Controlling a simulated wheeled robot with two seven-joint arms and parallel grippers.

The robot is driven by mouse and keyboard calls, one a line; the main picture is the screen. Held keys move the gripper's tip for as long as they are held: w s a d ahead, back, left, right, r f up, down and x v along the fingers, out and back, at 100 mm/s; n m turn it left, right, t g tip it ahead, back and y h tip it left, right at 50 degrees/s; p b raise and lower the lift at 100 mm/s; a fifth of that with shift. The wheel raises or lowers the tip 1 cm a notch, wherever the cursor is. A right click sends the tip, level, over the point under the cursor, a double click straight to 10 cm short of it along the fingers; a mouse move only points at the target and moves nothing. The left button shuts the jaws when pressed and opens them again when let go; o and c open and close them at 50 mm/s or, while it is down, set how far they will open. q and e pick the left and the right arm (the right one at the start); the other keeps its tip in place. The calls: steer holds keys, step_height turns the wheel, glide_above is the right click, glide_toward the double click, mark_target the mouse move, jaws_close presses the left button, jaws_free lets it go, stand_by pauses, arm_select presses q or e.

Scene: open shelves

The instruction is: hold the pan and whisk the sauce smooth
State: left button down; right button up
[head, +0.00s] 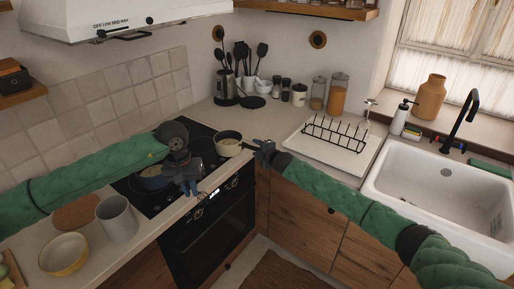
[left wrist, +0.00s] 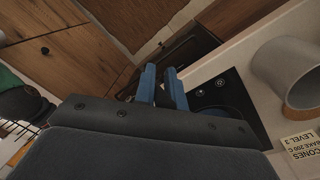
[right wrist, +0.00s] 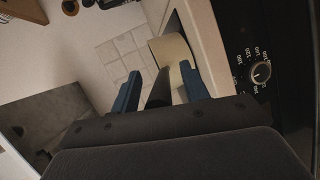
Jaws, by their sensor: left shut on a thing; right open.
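A blue pan (head: 155,179) sits on the black cooktop (head: 195,146), partly covered by my left arm. My left gripper (head: 191,187) is at its right side, shut on what looks like its handle, mostly hidden by the fingers (left wrist: 161,88). A cream pan (head: 228,143) stands at the cooktop's back right; it also shows in the right wrist view (right wrist: 172,50). My right gripper (head: 262,150) is open, with the cream pan's dark handle (right wrist: 158,90) between its fingers. I cannot make out a whisk or the sauce.
A grey mug (head: 117,219), a cream bowl (head: 64,255) and a cork mat (head: 76,213) are on the near left counter. A utensil crock (head: 224,87) and jars (head: 299,94) stand at the back. A dish rack (head: 333,134) and sink (head: 440,195) are right.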

arm_select(q)
steer(key=shift+r, duration=0.1)
arm_select(e)
steer(key=shift+w+a, duration=0.1)
steer(key=shift+w, duration=0.05)
jaws_close()
steer(key=shift+f, duration=0.1)
stand_by(0.4)
